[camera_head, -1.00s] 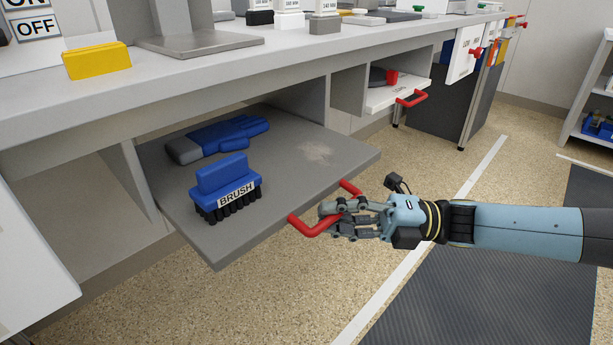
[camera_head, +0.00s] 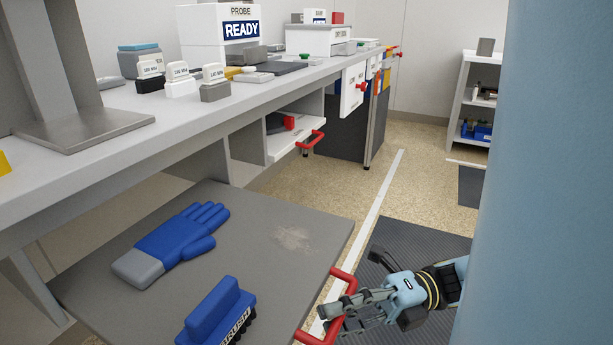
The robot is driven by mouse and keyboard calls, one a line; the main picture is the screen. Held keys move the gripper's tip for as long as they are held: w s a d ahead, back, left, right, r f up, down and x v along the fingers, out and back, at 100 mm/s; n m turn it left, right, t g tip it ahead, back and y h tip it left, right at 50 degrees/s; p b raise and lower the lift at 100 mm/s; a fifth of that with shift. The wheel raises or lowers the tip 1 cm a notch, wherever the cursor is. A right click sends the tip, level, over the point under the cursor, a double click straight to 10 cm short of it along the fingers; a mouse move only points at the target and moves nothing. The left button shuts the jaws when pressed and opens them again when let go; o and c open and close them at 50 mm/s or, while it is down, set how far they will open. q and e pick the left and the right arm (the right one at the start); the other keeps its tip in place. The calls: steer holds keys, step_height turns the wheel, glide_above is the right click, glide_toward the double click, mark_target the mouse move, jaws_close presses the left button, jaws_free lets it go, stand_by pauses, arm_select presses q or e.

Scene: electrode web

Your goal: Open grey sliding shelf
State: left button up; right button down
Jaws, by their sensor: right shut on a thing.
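The grey sliding shelf (camera_head: 255,208) sticks well out from under the bench at the lower left. A blue glove (camera_head: 178,238) with a grey cuff and a blue brush (camera_head: 217,314) lie on it. Its red handle (camera_head: 346,281) is on the front edge. My right gripper (camera_head: 338,312) is shut on this handle at the lower middle of the view, and its fingers hide part of the bar. My left gripper is not in view.
A white shelf with its own red handle (camera_head: 311,142) is under the bench further back. The bench top (camera_head: 130,108) overhangs the grey shelf. Dark mats (camera_head: 420,244) lie on the floor at right. My own blue arm link blocks the right side.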

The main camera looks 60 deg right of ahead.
steer(key=shift+r, duration=0.2)
steer(key=c, duration=1.3)
jaws_free()
steer(key=shift+c, duration=0.2)
steer(key=shift+f, duration=0.1)
steer(key=v, duration=1.2)
steer(key=shift+f, duration=0.1)
